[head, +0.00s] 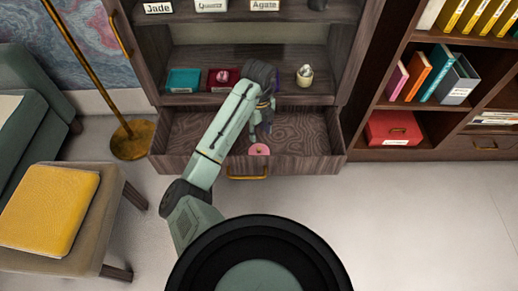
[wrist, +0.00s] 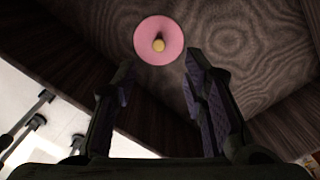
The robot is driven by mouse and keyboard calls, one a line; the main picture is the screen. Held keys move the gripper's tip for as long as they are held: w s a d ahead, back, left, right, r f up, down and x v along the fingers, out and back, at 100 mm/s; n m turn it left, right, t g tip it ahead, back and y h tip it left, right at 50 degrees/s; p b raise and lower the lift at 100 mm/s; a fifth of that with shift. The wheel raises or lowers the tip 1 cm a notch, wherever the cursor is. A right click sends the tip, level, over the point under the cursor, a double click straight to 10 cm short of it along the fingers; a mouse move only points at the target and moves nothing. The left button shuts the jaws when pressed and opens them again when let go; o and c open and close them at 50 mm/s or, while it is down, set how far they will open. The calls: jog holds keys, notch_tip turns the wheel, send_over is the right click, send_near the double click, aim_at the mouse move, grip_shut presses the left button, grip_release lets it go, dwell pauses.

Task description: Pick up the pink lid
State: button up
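The pink lid (head: 259,149) lies on the floor of the open drawer (head: 205,133), close to its front wall. In the wrist view it is a pink disc (wrist: 146,52) with a small yellow knob (wrist: 158,45) in its middle. My gripper (head: 262,133) reaches down at the drawer, just behind the lid in the head view. In the wrist view my gripper (wrist: 160,75) is open, with its two dark fingers apart and nothing between them. The lid shows beyond the fingertips, apart from them.
The drawer's front wall has a brass handle (head: 248,174). Above the drawer, a shelf holds a teal tray (head: 183,80), a red tray (head: 222,78) and a small egg-like object in a cup (head: 305,75). The drawer floor is otherwise largely bare.

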aim_at(259, 149)
notch_tip(259, 149, down, 9)
jog(key=shift+s+f, duration=0.1)
jog(key=shift+s, duration=0.05)
dwell(0.4)
jog(key=shift+c, duration=0.2)
grip_shut()
